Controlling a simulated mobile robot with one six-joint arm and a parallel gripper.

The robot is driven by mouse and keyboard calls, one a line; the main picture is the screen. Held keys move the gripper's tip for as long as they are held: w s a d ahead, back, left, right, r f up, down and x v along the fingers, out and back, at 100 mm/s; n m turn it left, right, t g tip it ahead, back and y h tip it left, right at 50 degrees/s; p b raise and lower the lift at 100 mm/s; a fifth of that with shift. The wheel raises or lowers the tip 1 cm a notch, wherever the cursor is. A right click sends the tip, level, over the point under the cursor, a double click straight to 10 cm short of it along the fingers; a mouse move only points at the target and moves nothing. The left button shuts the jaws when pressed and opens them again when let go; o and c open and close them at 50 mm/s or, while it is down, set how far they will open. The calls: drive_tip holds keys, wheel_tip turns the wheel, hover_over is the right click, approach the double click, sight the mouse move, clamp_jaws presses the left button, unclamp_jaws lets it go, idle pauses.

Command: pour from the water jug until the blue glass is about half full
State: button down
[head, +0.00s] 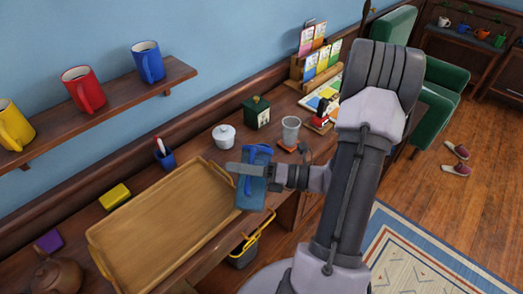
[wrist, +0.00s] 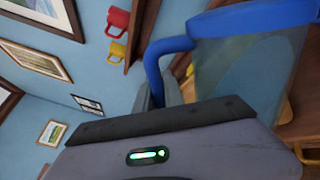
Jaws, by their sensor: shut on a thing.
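The water jug (head: 252,194) is translucent blue with a blue rim and handle. My gripper (head: 243,170) is shut on its handle, at the right end of the tray. In the wrist view the jug (wrist: 244,68) shows bluish water inside, and its blue handle runs into the grey fingers. A greyish cup or glass (head: 290,130) stands beyond the jug, near an orange coaster. I cannot make out a clearly blue glass; the arm and jug hide part of the desk.
A wooden tray (head: 130,203) lies empty on the desk. A white lidded pot (head: 224,135), a dark green box (head: 256,112) and a blue pen cup (head: 164,157) stand behind it. A brown teapot (head: 57,272) is at front left. Mugs line the wall shelf (head: 115,98).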

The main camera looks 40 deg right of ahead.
drive_tip(key=shift+w+d+r+m+p, duration=0.2)
drive_tip(key=shift+d+r+m+p, duration=0.1)
drive_tip(key=shift+r+p, duration=0.25)
idle(1.9)
